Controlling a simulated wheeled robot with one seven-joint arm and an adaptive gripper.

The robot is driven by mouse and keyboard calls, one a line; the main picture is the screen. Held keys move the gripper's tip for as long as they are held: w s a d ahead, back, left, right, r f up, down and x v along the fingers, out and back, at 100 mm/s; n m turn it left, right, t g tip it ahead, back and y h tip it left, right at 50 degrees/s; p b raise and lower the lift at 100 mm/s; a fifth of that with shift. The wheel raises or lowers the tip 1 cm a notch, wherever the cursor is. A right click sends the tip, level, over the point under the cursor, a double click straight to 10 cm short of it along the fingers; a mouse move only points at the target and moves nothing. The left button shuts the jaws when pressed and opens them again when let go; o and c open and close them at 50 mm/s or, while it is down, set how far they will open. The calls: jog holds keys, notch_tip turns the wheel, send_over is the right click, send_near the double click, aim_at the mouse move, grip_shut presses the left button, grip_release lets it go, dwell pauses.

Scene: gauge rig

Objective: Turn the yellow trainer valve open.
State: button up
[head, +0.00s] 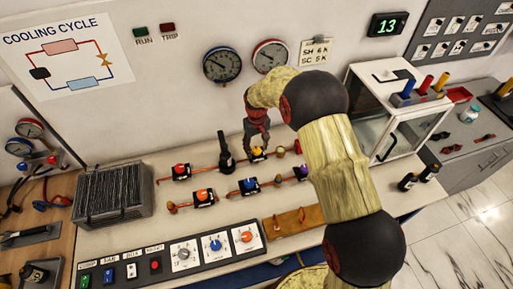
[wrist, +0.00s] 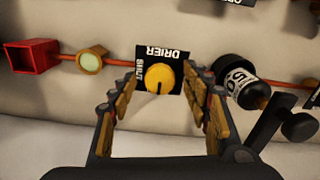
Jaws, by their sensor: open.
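The yellow trainer valve (wrist: 160,77) is a round yellow knob on a black plate, seen between my fingers in the wrist view. Its plate reads DRIER along the top edge, upside down, and SHUT along the left side. A dark mark on the knob points toward the bottom of the picture. In the head view the yellow valve (head: 257,153) shows just below my gripper (head: 256,143). My gripper in the wrist view (wrist: 159,92) is open, with one finger on each side of the knob. Whether the fingers touch it cannot be told.
Red, orange and blue valves (head: 249,185) sit on nearby pipes. A black bottle (head: 225,150) stands left of my gripper; a dark cylinder (wrist: 240,82) is close to the right finger in the wrist view. A sight glass (wrist: 90,62) lies left. A glass-fronted white cabinet (head: 400,120) stands right.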

aim_at(256, 149)
notch_tip(256, 149, up, 12)
dwell(0.5)
jog(key=shift+w, duration=0.1)
jog(key=s+d+r+m+t+b, duration=0.1)
jog(key=s+d+r, duration=0.3)
jog(key=s, duration=0.8)
jog(key=s+d+r+m+t+b, duration=0.1)
jog(key=s+d+r, duration=0.4)
jog(key=s, duration=0.7)
jog(key=s+d+r+m+t+b, duration=0.2)
jog(key=s+r, duration=0.4)
jog(key=s, duration=0.6)
jog(key=shift+s+d+r+t+b, duration=0.2)
jog(key=shift+d+r+t+b, duration=0.25)
jog(key=shift+d+t, duration=0.55)
